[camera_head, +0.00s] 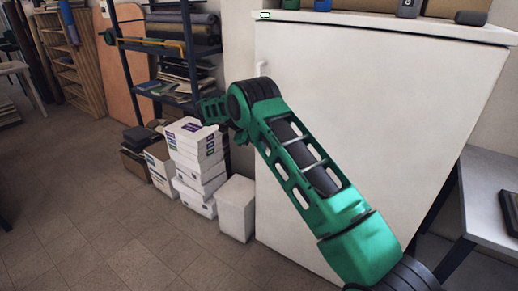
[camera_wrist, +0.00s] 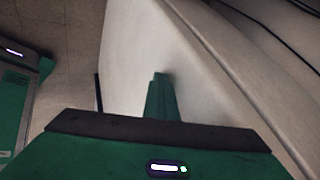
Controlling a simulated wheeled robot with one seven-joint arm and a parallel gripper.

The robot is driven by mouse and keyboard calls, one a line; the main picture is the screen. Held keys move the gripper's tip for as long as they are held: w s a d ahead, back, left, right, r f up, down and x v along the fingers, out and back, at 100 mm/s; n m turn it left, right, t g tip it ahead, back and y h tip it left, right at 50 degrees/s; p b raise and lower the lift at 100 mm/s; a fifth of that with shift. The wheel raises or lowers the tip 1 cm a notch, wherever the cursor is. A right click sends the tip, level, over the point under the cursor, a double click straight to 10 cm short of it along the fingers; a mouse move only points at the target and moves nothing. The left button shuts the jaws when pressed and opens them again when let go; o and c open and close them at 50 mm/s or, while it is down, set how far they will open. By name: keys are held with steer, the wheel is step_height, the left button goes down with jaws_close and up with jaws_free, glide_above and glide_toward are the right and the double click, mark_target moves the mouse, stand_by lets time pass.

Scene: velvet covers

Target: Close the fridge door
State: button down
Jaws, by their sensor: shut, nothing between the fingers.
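The white fridge (camera_head: 390,95) fills the right half of the head view, its broad front face towards me. A small pale handle (camera_head: 262,68) is at the face's upper left edge, partly behind my arm. I cannot tell from the head view whether the door stands ajar. My gripper (camera_head: 212,110) is just left of the fridge's left edge, below handle height. In the wrist view its green fingers (camera_wrist: 160,82) are together and empty, close to a pale fridge panel (camera_wrist: 215,70). I cannot tell whether they touch it.
Stacked white boxes (camera_head: 197,160) and a white bin (camera_head: 236,208) stand on the floor left of the fridge. A dark shelf rack (camera_head: 185,45) is behind them. A grey table (camera_head: 490,185) is at the right. Small items stand on the fridge top. The tiled floor at left is clear.

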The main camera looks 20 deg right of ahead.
steer(key=s+a+r, duration=0.1)
steer(key=a+r, duration=0.7)
steer(key=a, duration=0.2)
steer(key=s+d+r+n+t+y, duration=0.1)
steer(key=s+d+r+n, duration=0.5)
steer(key=d+r+n, duration=0.3)
steer(key=s+r+n+t+y, duration=0.15)
steer(key=s+r+n, duration=0.4)
steer(key=s, duration=0.55)
steer(key=s+a+f+n+t+y, duration=0.1)
steer(key=s+a+f+n+y, duration=0.15)
steer(key=s+n, duration=0.65)
steer(key=s+a+f+n+t+y, duration=0.1)
steer(key=s+a+n+y, duration=0.2)
steer(key=s, duration=1.1)
steer(key=s+d+f+m+g, duration=0.1)
steer(key=s+d+m+g, duration=0.1)
steer(key=s+d, duration=0.3)
steer(key=s+d+m+g, duration=0.2)
steer(key=s+d+m, duration=0.2)
steer(key=s, duration=0.8)
steer(key=shift+d+f+h, duration=0.35)
steer(key=shift+f+h, duration=0.05)
steer(key=shift+s+g, duration=0.1)
steer(key=shift+g, duration=0.15)
